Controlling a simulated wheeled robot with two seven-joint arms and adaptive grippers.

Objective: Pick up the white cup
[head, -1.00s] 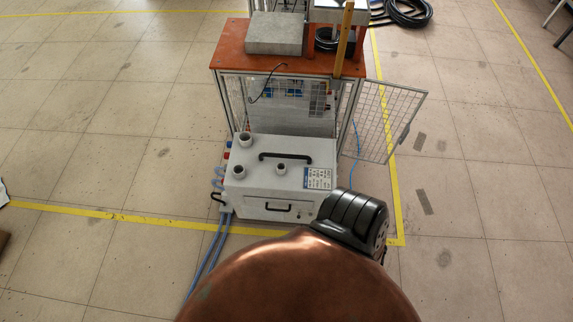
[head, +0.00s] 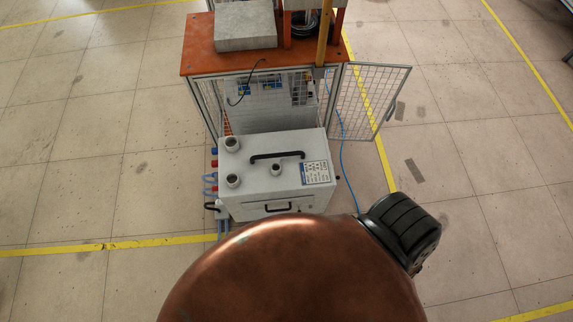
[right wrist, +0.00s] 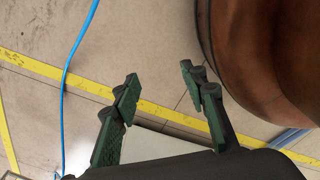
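I cannot pick out a white cup in either view. My right gripper (right wrist: 158,75) is in the right wrist view, its green-padded fingers spread apart with nothing between them. Beyond the fingers are floor and yellow tape. A pale flat surface (right wrist: 150,147) shows below and behind the fingers, partly covered by the gripper; I cannot tell what it belongs to. My left gripper is in neither view.
A white box (head: 250,190) with a black handle and several grey round ports stands before an orange-topped frame (head: 200,58). A grey block (head: 245,38) lies on top. A mesh door (head: 368,100) stands open to the right. A blue cable (right wrist: 72,55) crosses the floor.

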